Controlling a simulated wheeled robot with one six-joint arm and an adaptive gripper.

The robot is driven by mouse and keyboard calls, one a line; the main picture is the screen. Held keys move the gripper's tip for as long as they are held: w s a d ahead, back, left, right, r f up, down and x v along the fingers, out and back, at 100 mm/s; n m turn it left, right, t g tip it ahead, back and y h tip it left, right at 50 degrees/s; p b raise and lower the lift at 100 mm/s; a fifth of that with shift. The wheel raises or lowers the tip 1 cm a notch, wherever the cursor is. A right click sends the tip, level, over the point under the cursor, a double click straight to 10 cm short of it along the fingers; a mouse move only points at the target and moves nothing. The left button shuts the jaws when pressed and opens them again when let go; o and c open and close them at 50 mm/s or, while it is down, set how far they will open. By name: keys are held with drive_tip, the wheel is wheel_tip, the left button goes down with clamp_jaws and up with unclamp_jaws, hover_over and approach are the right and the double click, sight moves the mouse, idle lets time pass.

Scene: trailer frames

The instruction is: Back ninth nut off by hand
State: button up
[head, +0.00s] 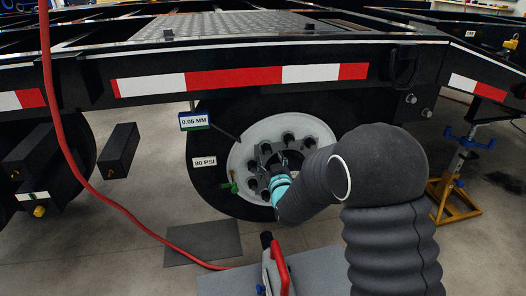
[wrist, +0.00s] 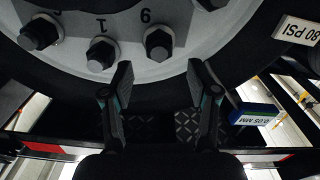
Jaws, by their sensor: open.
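The white wheel hub (head: 240,150) with a ring of dark lug nuts sits in a black tyre under the trailer. In the wrist view, a dark hex nut (wrist: 158,43) stands on its stud below a digit that looks like 6 or 9. My gripper (wrist: 158,76) is open, its two fingers spread either side of this nut's line, with the nut just beyond the tips. I see no contact. In the head view my gripper (head: 272,164) is at the hub face, and its fingers partly hide the nuts there.
Nearby nuts (wrist: 101,54) and (wrist: 40,32) sit close to the left finger. A 0.05 MM gauge (head: 195,121) and an 80 PSI label (head: 204,161) are at the tyre. A red hose (head: 85,180) crosses the left side.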

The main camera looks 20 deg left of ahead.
sight(267, 152)
drive_tip(key=shift+x, duration=2.45)
